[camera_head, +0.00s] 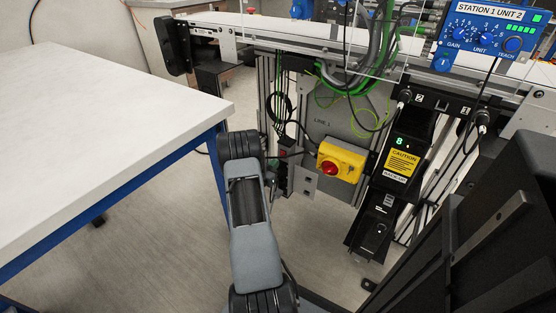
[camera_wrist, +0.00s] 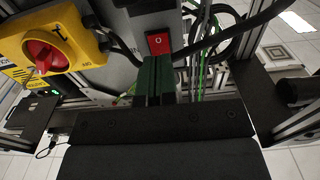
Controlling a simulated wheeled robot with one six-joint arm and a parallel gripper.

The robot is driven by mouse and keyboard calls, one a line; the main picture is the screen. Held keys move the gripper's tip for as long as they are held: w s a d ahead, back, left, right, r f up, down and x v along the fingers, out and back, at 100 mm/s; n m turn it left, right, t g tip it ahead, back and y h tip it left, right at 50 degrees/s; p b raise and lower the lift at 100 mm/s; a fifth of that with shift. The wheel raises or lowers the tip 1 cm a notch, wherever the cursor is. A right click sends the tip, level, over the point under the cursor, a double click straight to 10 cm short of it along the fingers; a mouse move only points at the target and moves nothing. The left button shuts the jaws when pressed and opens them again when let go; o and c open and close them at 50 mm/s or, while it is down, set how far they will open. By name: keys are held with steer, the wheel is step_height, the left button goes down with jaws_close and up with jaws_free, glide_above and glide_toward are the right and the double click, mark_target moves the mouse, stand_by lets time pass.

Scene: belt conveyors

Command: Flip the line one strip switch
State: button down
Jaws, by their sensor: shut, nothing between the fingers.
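A red rocker switch (camera_wrist: 158,43) marked with an O shows in the wrist view, just past my fingertips. In the head view the dark power strip (camera_head: 286,180) hangs upright below the conveyor, left of the grey panel (camera_head: 322,121) marked LINE 1. My gripper (camera_wrist: 156,62) has two green fingers shut together with nothing between them. The tips appear close below the switch, but I cannot tell whether they touch it. In the head view my arm hides most of the gripper. The lower part of the strip is hidden behind the fingers in the wrist view.
A yellow box with a red rotary knob (camera_head: 331,168) sits right of the strip; it also shows in the wrist view (camera_wrist: 42,52). Cables (camera_head: 303,137) run around the strip. A white table (camera_head: 100,110) stands left. The conveyor (camera_head: 320,40) runs above.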

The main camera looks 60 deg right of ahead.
steer(key=w+a+p, duration=0.1)
steer(key=a+p, duration=0.1)
steer(key=a, duration=0.8)
steer(key=shift+a+f, duration=0.15)
steer(key=shift+a, duration=0.05)
